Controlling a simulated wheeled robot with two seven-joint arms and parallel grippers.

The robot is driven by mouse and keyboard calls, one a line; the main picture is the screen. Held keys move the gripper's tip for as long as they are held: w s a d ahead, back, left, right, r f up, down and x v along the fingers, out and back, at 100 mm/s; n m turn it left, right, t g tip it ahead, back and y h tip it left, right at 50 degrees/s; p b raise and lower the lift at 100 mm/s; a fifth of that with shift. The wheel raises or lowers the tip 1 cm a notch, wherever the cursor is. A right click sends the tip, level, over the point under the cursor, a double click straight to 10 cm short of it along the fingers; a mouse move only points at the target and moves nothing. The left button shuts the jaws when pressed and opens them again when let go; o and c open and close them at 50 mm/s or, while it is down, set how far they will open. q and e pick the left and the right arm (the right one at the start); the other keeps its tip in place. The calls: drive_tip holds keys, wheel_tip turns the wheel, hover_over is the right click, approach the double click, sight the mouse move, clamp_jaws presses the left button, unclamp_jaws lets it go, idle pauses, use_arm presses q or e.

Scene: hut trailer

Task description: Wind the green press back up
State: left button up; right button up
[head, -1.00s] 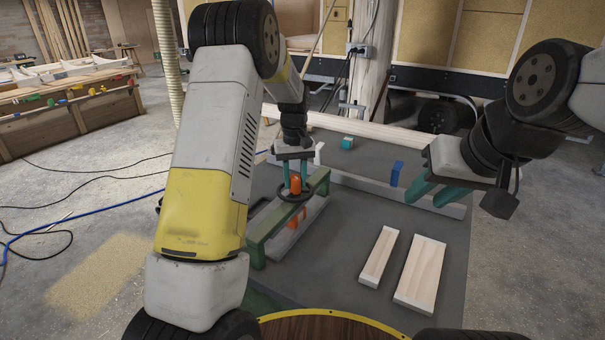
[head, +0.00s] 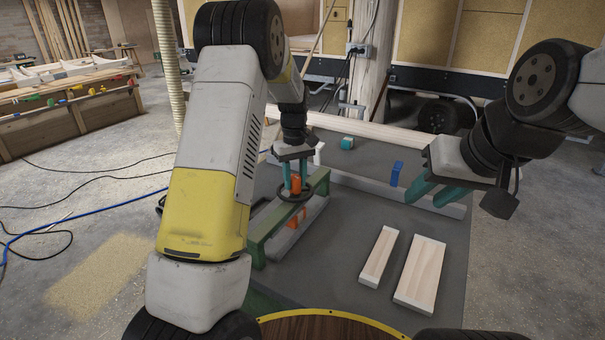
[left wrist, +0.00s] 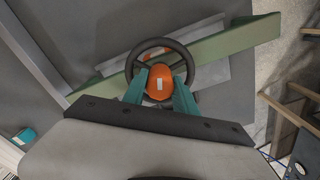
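The green press (head: 262,235) stands on the grey table, its green beam running diagonally. A black handwheel (head: 318,181) with an orange hub knob (head: 296,184) sits on top of the beam. My left gripper (head: 296,188) points down over the wheel, its teal fingers shut on the orange knob. In the left wrist view the fingers flank the knob (left wrist: 160,82) closely inside the wheel rim (left wrist: 161,42). An orange part (head: 297,219) shows below the beam, beside a grey bar; the beam partly hides it. My right gripper (head: 432,190) is open and empty above the table's right side.
Two pale wooden boards (head: 379,257) (head: 421,272) lie at the front right of the table. A blue block (head: 396,173) stands by a long grey bar (head: 365,186). A teal-and-white cylinder (head: 347,143) lies at the back.

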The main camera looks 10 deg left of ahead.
sight(295, 176)
use_arm(q)
drive_tip(key=o, duration=0.4)
drive_tip(key=shift+r, duration=0.1)
wheel_tip(295, 176, up, 8)
drive_tip(key=shift+f, duration=0.1)
idle(0.4)
